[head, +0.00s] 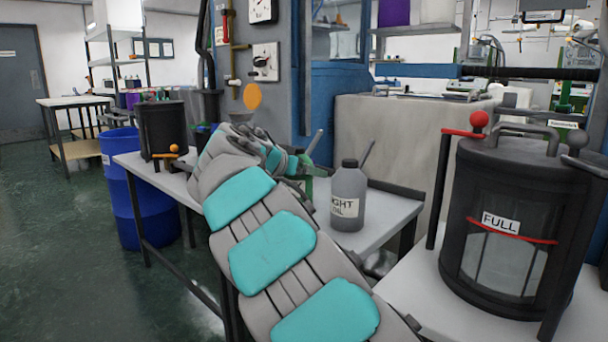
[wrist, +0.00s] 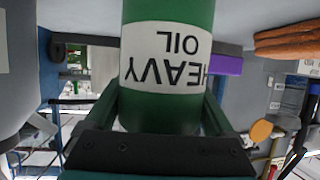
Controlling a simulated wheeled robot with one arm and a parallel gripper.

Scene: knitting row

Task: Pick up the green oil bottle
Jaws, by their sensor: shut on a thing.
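The green oil bottle (wrist: 168,62) fills the middle of the wrist view, its white label reading "HEAVY OIL" upside down. My gripper (wrist: 160,112) is shut on it, with a finger on each side. In the head view my gripper (head: 298,166) is over the grey table, and my arm hides most of the bottle; only a small strip of green shows beside it. I cannot tell whether the bottle touches the table. A grey bottle (head: 348,196) labelled "LIGHT OIL", its first letters partly hidden, stands upright just to the right of my gripper.
The grey table (head: 375,222) has a little free room right of the grey bottle. A dark tank marked "FULL" (head: 508,225) stands at the right. A black canister (head: 163,130) stands on the table's far left end, by a blue barrel (head: 122,180).

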